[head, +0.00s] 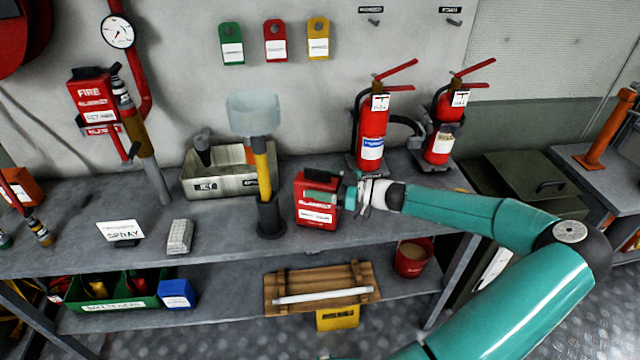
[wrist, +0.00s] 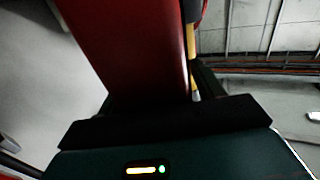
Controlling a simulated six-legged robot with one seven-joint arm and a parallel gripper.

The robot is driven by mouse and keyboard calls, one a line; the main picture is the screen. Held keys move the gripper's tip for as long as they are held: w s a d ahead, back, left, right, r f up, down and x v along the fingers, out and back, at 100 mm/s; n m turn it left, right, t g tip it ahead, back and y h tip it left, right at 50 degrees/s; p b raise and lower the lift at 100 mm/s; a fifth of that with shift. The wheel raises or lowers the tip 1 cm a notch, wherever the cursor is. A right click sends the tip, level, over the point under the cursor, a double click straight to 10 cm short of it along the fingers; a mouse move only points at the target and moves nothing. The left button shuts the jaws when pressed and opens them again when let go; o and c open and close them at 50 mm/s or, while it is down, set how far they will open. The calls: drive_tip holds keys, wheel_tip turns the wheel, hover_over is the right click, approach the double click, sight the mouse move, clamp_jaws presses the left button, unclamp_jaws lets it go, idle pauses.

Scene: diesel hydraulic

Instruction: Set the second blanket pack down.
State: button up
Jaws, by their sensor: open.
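A red blanket pack (head: 316,215) with a white label stands upright on the bench top, just right of the yellow-handled tool's black holder. My gripper (head: 328,197) reaches in from the right and is at the pack, with one teal finger across its front. The jaws are open; whether a finger still touches the pack I cannot tell. In the wrist view the red pack (wrist: 130,45) fills the upper middle, close in front of the dark gripper body. Another red fire blanket pack (head: 92,97) is on the wall at the left.
The yellow-handled tool (head: 262,170) stands close left of the pack. A metal tray (head: 222,185) is behind it. Two red extinguishers (head: 372,135) (head: 442,130) stand at the back right. Bench room is clear near the front edge.

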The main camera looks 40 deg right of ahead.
drive_tip(key=v, duration=1.2)
